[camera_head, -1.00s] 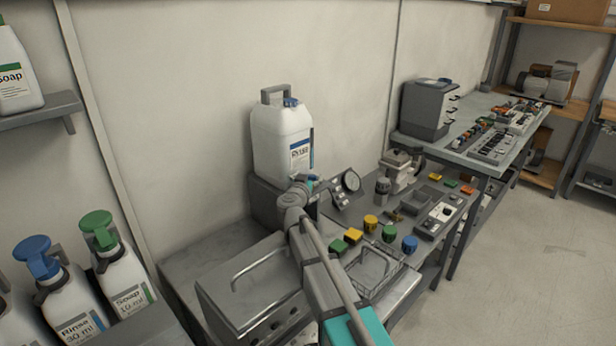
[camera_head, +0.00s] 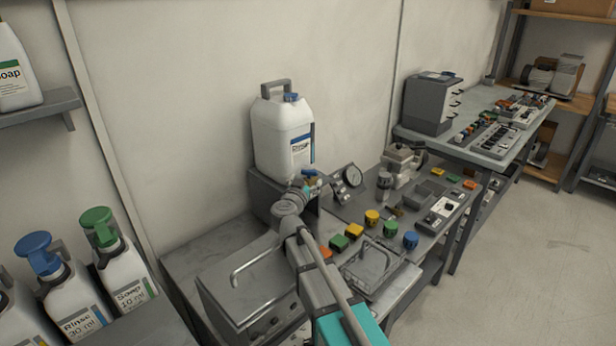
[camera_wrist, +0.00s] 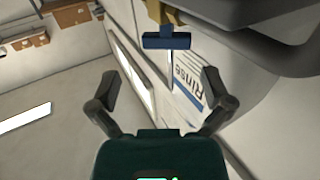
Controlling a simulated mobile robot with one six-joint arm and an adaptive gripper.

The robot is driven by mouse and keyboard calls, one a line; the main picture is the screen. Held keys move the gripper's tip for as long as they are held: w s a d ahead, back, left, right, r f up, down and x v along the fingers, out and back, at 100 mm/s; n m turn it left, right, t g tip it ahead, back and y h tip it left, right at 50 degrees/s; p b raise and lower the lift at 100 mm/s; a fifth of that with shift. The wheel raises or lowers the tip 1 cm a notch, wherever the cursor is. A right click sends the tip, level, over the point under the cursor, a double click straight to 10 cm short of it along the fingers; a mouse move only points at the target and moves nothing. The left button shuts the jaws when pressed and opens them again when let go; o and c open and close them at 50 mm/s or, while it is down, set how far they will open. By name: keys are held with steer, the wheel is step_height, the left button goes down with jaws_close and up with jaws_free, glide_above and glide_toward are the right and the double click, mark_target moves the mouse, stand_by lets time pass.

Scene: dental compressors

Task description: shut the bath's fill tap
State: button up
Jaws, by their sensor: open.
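The fill tap has a blue bar handle (camera_wrist: 167,41) on a brass body (camera_wrist: 163,12), ahead of my gripper in the wrist view. The blue handle (camera_head: 310,172) also shows small in the head view, at the foot of the white Rinse canister (camera_head: 279,138). My gripper (camera_wrist: 162,88) is open and empty, its fingers spread to either side below the handle in the wrist picture, apart from it. In the head view my arm partly hides the gripper. The lidded grey bath (camera_head: 222,290) stands in front, left of my arm.
Coloured blocks and knobs and a wire basket (camera_head: 370,265) lie right of my arm. Bottles with blue and green caps (camera_head: 96,218) stand at the lower left. The wall is close behind the canister.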

steer(key=v, duration=0.3)
steer(key=shift+s+a+f, duration=0.2)
steer(key=shift+a, duration=0.05)
steer(key=shift+w+r, duration=0.2)
steer(key=shift+r, duration=0.1)
steer(key=c, duration=0.4)
steer(key=shift+w+a+r+p, duration=0.15)
steer(key=shift+r+p, duration=0.2)
steer(key=shift+p, duration=0.2)
steer(key=shift+c, duration=1.2)
steer(key=shift+w+r+p, duration=0.1)
steer(key=shift+r+p, duration=0.35)
steer(key=shift+r, duration=0.1)
